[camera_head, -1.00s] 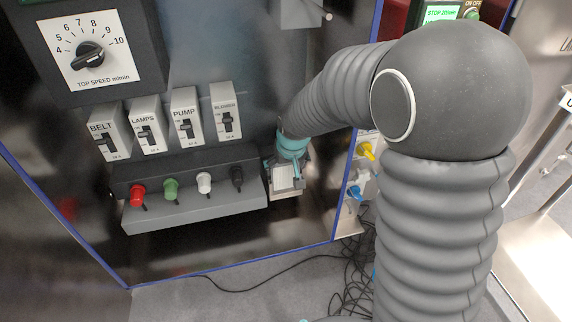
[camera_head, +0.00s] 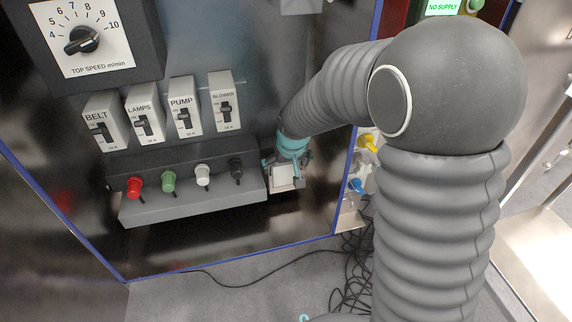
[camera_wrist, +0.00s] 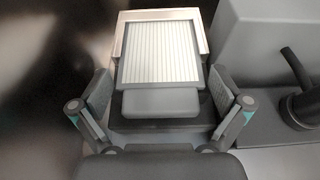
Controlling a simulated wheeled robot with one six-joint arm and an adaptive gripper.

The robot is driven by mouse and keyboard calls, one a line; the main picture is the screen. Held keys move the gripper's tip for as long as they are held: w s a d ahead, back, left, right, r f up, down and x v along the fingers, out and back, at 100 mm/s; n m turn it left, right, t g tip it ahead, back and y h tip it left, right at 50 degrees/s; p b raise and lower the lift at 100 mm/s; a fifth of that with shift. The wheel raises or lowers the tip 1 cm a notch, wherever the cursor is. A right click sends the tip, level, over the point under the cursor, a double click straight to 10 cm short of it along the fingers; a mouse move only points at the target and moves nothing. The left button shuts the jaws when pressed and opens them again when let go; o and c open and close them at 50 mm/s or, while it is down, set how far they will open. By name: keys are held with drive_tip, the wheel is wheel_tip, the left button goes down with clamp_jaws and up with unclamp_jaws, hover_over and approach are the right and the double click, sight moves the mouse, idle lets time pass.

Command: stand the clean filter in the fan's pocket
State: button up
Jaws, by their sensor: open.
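The filter (camera_wrist: 160,52) has white pleats, a dark grey border and a grey tab (camera_wrist: 160,102) at its near end. In the wrist view it sits within a pale frame (camera_wrist: 118,28), which seems to be the fan's pocket. How deep it is seated I cannot tell. My gripper (camera_wrist: 162,95) is open, with one finger on each side of the tab and a gap at both. In the head view my gripper (camera_head: 286,161) is at the panel, right of the lamp sockets, and the filter's pale face (camera_head: 283,176) shows just below it.
A grey shelf (camera_head: 195,205) with red, green, white and black plugs is just left of my gripper. Labelled switches (camera_head: 184,105) stand above it. Yellow (camera_head: 367,143) and blue (camera_head: 357,186) fittings are to the right. Loose cables (camera_head: 350,285) lie on the floor.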

drive_tip(key=v, duration=1.2)
idle(0.5)
